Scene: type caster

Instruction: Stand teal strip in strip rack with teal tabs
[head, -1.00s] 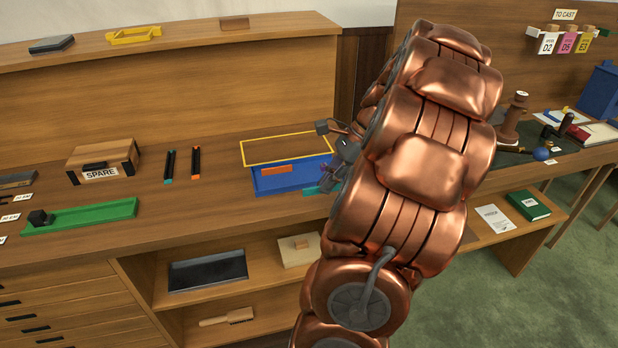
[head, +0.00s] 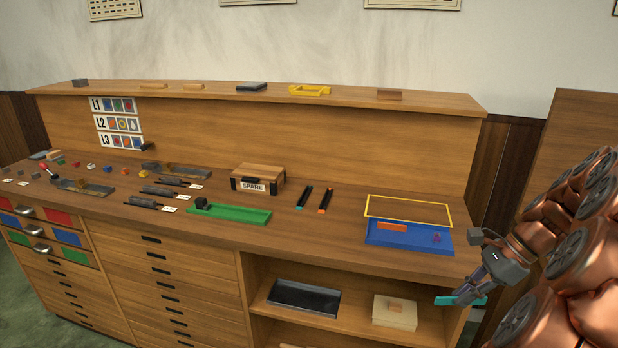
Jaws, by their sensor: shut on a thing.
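My gripper (head: 466,294), at the lower right, is shut on the teal strip (head: 446,301). The strip lies roughly level across the fingers, which hide its middle. It shows in front of the bench, right of the lower shelf. The strip rack with teal tabs (head: 304,197) is a narrow black rack on the bench top, left of centre, with teal at its near end. My gripper is well to the right of it. A similar black rack with orange tabs (head: 326,200) lies just to its right. Whether either rack holds anything is too small to tell.
A blue tray (head: 400,243) on the bench's right holds an orange strip (head: 392,227) and a small purplish piece. A yellow outline lies behind it. The SPARE box (head: 258,177) and green tray (head: 235,215) are left of the racks. Bench space between racks and blue tray is clear.

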